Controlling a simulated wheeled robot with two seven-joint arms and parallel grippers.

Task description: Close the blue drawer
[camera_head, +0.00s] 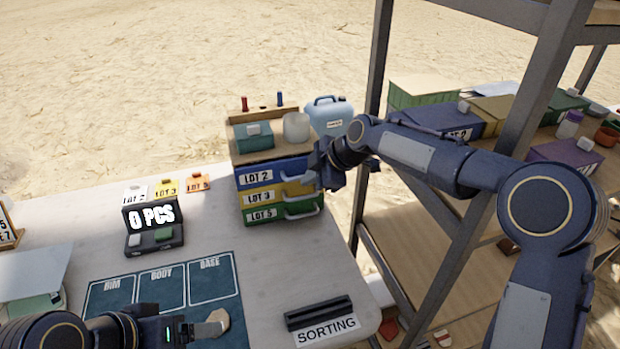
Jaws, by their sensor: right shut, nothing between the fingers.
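The blue drawer (262,177), labelled LOT 2, is the top one in a small wooden cabinet (236,147). Its front looks about in line with the drawers below; I cannot tell whether a small gap is left.
Yellow (258,198) and green (262,215) drawers with handles sit below. A blue jug (332,116) stands behind the cabinet. A counter display (150,218), a dark sorting mat (163,290) and a black holder (318,312) lie on the table. A metal shelf post (372,130) stands right.

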